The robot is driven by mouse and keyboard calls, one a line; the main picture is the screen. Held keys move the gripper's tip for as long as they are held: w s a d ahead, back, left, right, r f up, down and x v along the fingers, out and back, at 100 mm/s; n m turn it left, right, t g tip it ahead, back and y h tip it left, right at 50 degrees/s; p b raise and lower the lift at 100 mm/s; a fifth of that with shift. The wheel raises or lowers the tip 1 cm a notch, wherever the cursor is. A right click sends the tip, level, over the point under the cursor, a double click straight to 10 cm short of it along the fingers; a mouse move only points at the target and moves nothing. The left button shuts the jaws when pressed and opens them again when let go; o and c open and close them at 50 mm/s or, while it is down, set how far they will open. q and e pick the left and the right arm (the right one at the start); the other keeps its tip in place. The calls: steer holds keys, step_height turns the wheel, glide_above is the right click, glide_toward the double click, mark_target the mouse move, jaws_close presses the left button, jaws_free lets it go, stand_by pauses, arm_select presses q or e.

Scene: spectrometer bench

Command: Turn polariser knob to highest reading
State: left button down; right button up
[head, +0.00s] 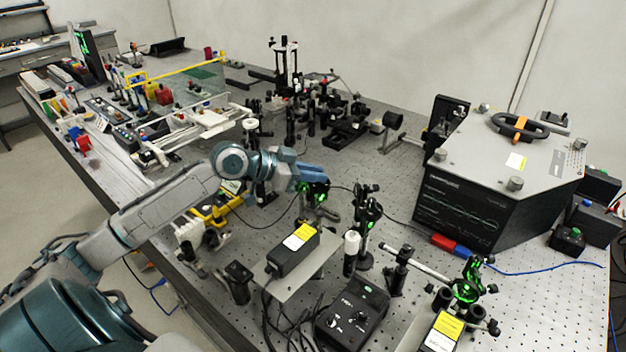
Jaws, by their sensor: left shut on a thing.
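My left gripper (317,187) reaches in from the left and is at a small dark optic mount lit with green spots, near the middle of the bench. Its jaws are shut on the polariser knob, which is mostly hidden by the jaws and the blue gripper body. I cannot make out the knob's angle. A dark display (82,43) with green digits stands at the far left end of the bench, too small and slanted to read. My right gripper is out of view.
A black spectrometer box (460,207) with a grey lid stands at the right. A black box with a yellow label (292,252), a green-lit mount (369,222) and a knobbed controller (352,312) stand in front of the gripper. Cables run nearby. Tall optics (287,70) stand behind.

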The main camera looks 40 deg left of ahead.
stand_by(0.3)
arm_select(q)
steer(key=c, duration=1.3)
jaws_free()
steer(key=shift+c, duration=0.2)
steer(key=shift+r, duration=0.1)
